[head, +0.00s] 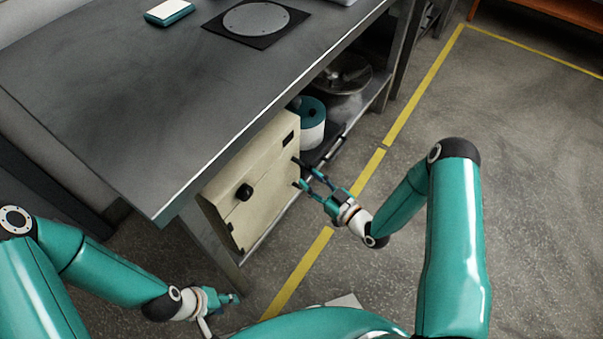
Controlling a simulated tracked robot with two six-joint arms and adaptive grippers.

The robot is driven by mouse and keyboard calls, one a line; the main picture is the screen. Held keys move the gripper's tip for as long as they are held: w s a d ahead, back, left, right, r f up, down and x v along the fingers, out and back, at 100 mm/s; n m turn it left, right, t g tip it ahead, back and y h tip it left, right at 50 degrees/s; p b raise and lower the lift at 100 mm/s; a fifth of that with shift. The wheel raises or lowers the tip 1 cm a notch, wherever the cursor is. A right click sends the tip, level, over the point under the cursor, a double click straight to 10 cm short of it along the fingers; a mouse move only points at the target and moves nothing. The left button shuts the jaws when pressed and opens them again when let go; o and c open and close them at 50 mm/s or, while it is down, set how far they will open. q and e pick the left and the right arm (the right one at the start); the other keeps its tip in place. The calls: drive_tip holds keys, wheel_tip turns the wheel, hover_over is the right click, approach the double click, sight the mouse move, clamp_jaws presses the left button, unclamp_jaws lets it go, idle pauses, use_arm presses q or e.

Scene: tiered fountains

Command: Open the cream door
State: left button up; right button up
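The cream door (262,190) is the front of a cream box on the shelf under the grey workbench. It has a round black knob (244,192) at left and a small dark rectangle near its upper right corner. It looks closed. My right gripper (298,172) is open, its two fingers apart and pointing at the door's right part; I cannot tell whether they touch it. Nothing shows between them.
The grey workbench (120,110) overhangs the box. A white and teal roll (311,125) and a metal pot (343,75) stand on the lower shelf behind the box. A yellow line (425,85) runs along the floor. The floor at right is clear.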

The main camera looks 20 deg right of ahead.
sight(302, 173)
drive_tip(key=shift+x, duration=2.05)
clamp_jaws()
